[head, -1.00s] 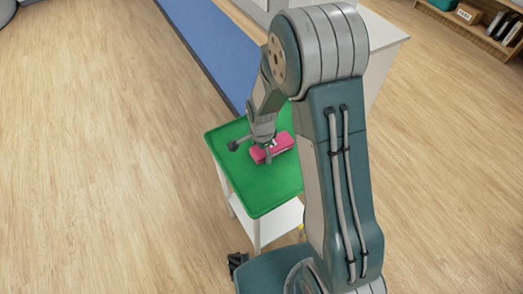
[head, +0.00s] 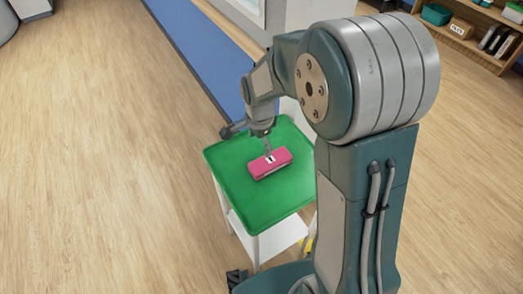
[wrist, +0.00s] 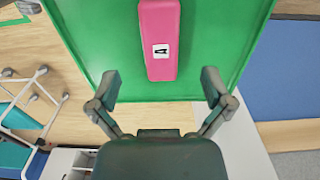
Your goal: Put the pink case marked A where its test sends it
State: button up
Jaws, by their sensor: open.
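The pink case (head: 270,163) lies flat on the green tray top (head: 235,185) of a small white stand. In the wrist view the pink case (wrist: 160,65) is upright in the picture, with a white label bearing a black mark that looks like a sideways A. My gripper (wrist: 160,87) is open, its two fingers spread wide to either side of the case's near end. The fingers look empty and apart from the case. In the head view my gripper (head: 267,147) hangs above the case, its fingers hard to make out.
The white stand (head: 240,228) has a lower shelf. A blue panel (head: 190,45) runs behind it, beside a pale cabinet or wall. A wooden shelf (head: 480,40) with boxes and binders stands at the back right. The wooden floor (head: 90,170) at left is clear.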

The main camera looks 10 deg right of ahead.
jog(key=s+d+r+n+t, duration=0.2)
jog(key=s+r+n, duration=0.5)
jog(key=s+r, duration=0.2)
jog(key=s+d+r+n+t, duration=0.2)
jog(key=s+r+n+t, duration=0.1)
jog(key=s+r+n, duration=0.4)
jog(key=s+r, duration=0.2)
jog(key=s, duration=0.1)
jog(key=shift+s+r+t, duration=0.15)
jog(key=shift+s+t, duration=0.1)
jog(key=shift+t, duration=0.05)
